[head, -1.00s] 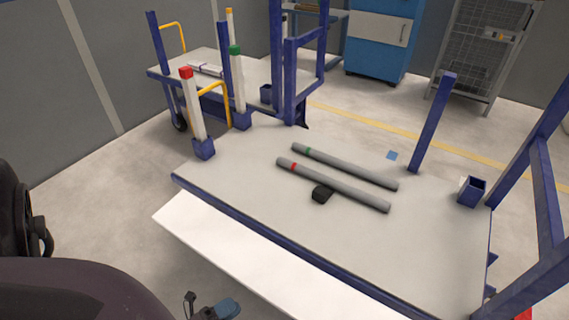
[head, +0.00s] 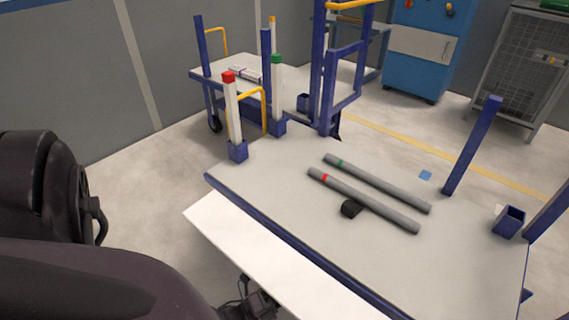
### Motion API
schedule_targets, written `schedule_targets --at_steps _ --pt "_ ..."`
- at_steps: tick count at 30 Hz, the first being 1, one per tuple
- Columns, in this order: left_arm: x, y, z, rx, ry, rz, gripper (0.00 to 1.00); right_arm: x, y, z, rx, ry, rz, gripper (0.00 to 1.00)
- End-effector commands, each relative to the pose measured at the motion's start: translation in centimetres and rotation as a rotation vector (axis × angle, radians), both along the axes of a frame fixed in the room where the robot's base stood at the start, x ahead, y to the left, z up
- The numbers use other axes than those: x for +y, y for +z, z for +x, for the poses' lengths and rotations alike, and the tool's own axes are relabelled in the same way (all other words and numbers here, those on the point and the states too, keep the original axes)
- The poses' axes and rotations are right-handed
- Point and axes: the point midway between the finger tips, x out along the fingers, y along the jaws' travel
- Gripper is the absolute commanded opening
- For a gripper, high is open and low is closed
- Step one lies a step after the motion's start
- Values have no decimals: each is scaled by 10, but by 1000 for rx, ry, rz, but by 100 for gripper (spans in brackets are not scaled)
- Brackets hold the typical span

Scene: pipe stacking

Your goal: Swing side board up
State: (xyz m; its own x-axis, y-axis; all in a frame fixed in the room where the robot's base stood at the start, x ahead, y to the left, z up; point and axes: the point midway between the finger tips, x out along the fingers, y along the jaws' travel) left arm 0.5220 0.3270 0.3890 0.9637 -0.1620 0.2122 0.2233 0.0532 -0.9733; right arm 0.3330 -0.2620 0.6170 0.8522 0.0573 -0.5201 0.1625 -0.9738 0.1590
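The side board (head: 225,228) is a long white panel along the near edge of the blue-framed cart (head: 225,168). It sits below the cart's grey deck and sticks out toward me, its lower right part running out of the picture. My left arm fills the lower left. A dark gripper (head: 248,300), seemingly my left one, shows at the bottom edge, just beside the board's outer edge. It is partly cut off, and I cannot tell whether it touches the board or whether its fingers are open. My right gripper is not in view.
Two grey pipes, one with a green band (head: 378,183) and one with a red band (head: 365,200), lie on the deck beside a small black object (head: 351,208). Posts with red (head: 233,110) and green (head: 277,90) tops stand at the left corner. A second cart (head: 245,65) stands behind.

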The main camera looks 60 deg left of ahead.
Motion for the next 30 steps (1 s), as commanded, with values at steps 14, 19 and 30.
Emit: schedule_targets --at_steps 14,19,30 --pt "0 0 1 0 0 0 11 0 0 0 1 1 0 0" --pt "0 0 1 0 0 0 0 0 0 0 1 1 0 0" --pt "0 5 2 -3 0 0 0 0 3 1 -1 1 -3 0"
